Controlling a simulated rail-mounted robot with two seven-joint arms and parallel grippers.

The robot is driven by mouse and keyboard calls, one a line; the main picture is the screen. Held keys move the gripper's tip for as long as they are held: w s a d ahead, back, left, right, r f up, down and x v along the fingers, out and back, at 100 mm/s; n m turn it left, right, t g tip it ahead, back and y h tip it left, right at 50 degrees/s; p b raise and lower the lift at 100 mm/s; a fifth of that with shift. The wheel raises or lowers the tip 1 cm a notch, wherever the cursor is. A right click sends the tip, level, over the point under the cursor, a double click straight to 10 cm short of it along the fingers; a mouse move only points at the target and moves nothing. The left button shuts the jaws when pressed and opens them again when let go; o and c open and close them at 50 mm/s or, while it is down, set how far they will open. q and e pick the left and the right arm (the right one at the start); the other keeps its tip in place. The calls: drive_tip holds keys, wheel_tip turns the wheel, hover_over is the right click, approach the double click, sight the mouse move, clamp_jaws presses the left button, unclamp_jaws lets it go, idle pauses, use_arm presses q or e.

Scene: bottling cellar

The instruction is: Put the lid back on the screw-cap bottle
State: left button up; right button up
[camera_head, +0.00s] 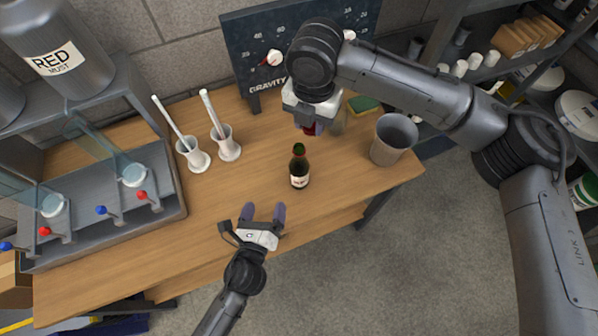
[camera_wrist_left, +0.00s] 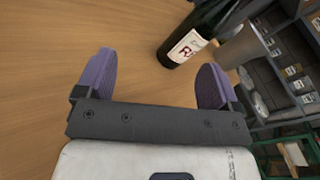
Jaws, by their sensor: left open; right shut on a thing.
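The dark screw-cap bottle (camera_head: 299,172) stands upright on the wooden table, with a pale label and a green-looking top. The left wrist view shows its labelled lower part (camera_wrist_left: 190,42), with its top cut off. My left gripper (camera_head: 263,212) is open and empty in front of the bottle, apart from it. Its purple fingers are spread in the left wrist view (camera_wrist_left: 156,80). My right gripper (camera_head: 309,130) is above and behind the bottle, apart from it. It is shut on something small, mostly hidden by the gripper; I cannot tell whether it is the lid.
A grey bin (camera_head: 393,140) stands at the right of the table (camera_head: 240,195). Two white holders (camera_head: 229,150) with sticks stand left of the bottle. A grey rack (camera_head: 160,215) fills the left side, and a gauge board (camera_head: 250,45) stands behind. A green-yellow sponge (camera_head: 364,105) lies at the back.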

sight(295, 180)
use_arm(q)
drive_tip(key=d+m+h, duration=0.1)
drive_tip(key=m, duration=0.1)
drive_tip(key=d+m+h, duration=0.1)
drive_tip(key=m, duration=0.1)
drive_tip(key=d+m+h, duration=0.1)
drive_tip(key=d+m, duration=0.1)
drive_tip(key=m, duration=0.1)
drive_tip(key=shift+d+f+b, duration=0.1)
drive_tip(key=shift+f+b, duration=0.2)
drive_tip(key=shift+f, duration=0.05)
use_arm(e)
drive_tip(key=a+n, duration=0.1)
drive_tip(key=n, duration=0.1)
drive_tip(key=a+n, duration=0.1)
drive_tip(key=n, duration=0.1)
drive_tip(key=shift+w+a+f+n, duration=0.15)
drive_tip(key=shift+a+f+n, duration=0.05)
drive_tip(key=shift+f+n, duration=0.2)
use_arm(q)
drive_tip(key=shift+w, duration=0.1)
drive_tip(key=x, duration=1.2)
drive_tip(key=shift+r, duration=0.2)
drive_tip(key=c, duration=1.4)
drive_tip(key=shift+o, duration=0.2)
use_arm(e)
drive_tip(key=shift+f, duration=2.4)
